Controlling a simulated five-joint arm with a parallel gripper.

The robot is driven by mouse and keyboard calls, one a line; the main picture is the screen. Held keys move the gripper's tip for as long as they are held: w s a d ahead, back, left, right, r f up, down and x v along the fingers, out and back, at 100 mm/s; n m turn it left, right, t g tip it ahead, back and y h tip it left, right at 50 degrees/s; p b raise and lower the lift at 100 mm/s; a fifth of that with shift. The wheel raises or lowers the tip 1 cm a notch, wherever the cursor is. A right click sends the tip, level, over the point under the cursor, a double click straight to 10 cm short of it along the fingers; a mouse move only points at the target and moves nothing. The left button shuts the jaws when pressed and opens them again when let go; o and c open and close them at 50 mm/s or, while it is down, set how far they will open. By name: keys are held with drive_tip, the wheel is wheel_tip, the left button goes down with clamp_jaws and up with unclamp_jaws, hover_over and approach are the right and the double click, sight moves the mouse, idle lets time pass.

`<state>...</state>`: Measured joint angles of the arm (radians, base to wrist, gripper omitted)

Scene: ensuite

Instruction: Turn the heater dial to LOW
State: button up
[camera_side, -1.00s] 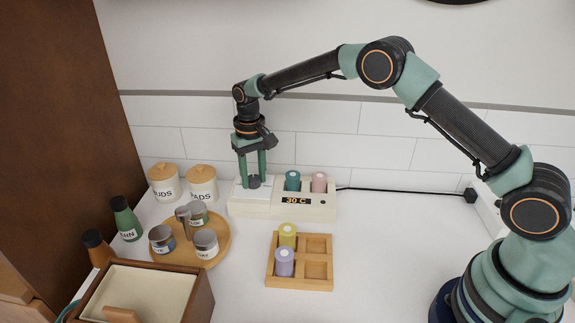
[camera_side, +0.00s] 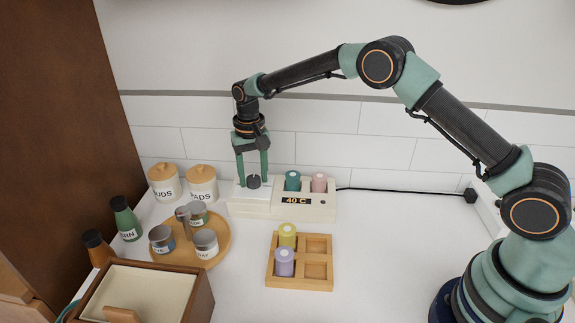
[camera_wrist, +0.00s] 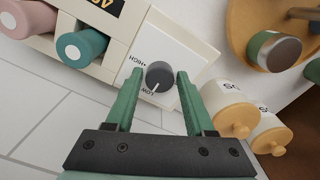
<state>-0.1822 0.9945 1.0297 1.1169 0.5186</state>
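The heater dial (camera_wrist: 160,76) is a dark grey round knob on the white panel at the left end of the warmer (camera_side: 322,211). It also shows in the side view (camera_side: 254,182). The wrist view shows the labels HIGH (camera_wrist: 138,66) and LOW (camera_wrist: 148,89) beside it. A pale mark on the dial points toward LOW. The warmer's display (camera_side: 296,200) reads 40 C. My gripper (camera_wrist: 158,78) points down over the dial and is open. Its green fingers stand on both sides of the dial, with gaps visible in the wrist view.
A teal roll (camera_side: 292,181) and a pink roll (camera_side: 319,182) sit in the warmer. A wooden rack (camera_side: 316,270) with two rolls stands in front. A round wooden tray (camera_side: 218,246) with tins and two lidded jars (camera_side: 202,187) are at left.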

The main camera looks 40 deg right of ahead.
sight(254, 179)
drive_tip(key=shift+o, duration=0.5)
wheel_tip(254, 179, up, 12)
idle(0.4)
